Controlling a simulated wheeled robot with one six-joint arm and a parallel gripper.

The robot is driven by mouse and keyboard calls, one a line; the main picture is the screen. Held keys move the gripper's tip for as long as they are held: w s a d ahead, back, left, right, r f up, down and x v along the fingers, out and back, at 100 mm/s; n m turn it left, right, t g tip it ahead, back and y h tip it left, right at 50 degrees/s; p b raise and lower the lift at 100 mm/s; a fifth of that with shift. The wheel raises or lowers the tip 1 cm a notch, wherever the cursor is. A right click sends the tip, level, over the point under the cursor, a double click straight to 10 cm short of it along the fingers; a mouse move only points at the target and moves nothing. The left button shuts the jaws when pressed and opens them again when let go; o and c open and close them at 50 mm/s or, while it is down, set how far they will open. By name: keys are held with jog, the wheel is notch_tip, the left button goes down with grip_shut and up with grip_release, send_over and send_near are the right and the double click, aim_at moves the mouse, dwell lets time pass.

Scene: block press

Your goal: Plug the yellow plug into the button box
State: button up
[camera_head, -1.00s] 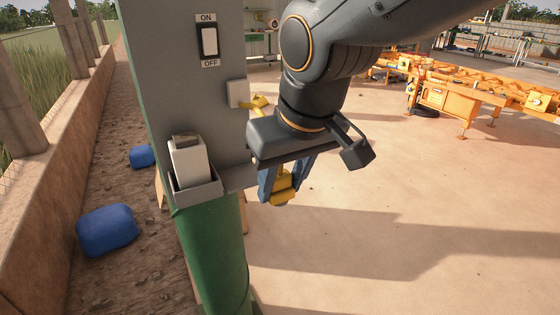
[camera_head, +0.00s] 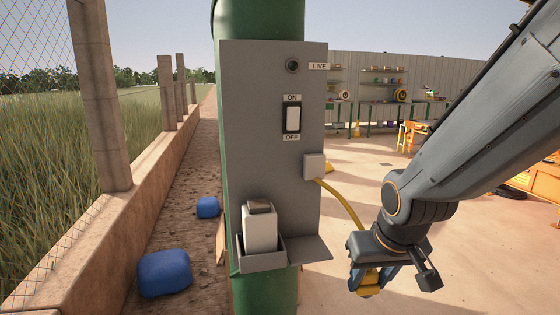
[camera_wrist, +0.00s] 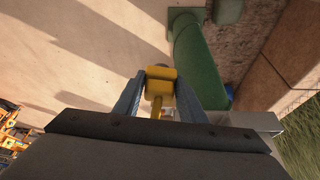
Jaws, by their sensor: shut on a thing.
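My gripper (camera_head: 367,288) is shut on the yellow plug (camera_head: 369,280), below and to the right of the grey panel (camera_head: 262,110). The wrist view shows the plug (camera_wrist: 160,84) between the two blue fingers. A yellow cable (camera_head: 343,199) runs from a small pale box (camera_head: 314,167) on the panel's right edge down toward the plug. A white box with a dark top (camera_head: 260,228) stands upright in a grey holder (camera_head: 262,262) low on the panel; it may be the button box. Its plug opening cannot be made out.
The panel has an ON/OFF rocker switch (camera_head: 293,119) and a dark round lamp marked LIVE (camera_head: 292,66). A grey shelf (camera_head: 309,250) juts right beside the holder. The panel is on a green post (camera_head: 270,295). Floor at right is open.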

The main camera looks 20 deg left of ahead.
jog(key=w+d+f+m+h, duration=0.1)
jog(key=w+d+f+m, duration=0.1)
jog(key=d+f, duration=0.7)
jog(key=w+d+f+m, duration=0.2)
jog(key=w+d+f, duration=0.2)
jog(key=d+f, duration=0.5)
notch_tip(320, 180, down, 7)
jog(key=shift+d+t+h, duration=0.15)
jog(key=shift+t+h, duration=0.15)
jog(key=shift+h, duration=0.1)
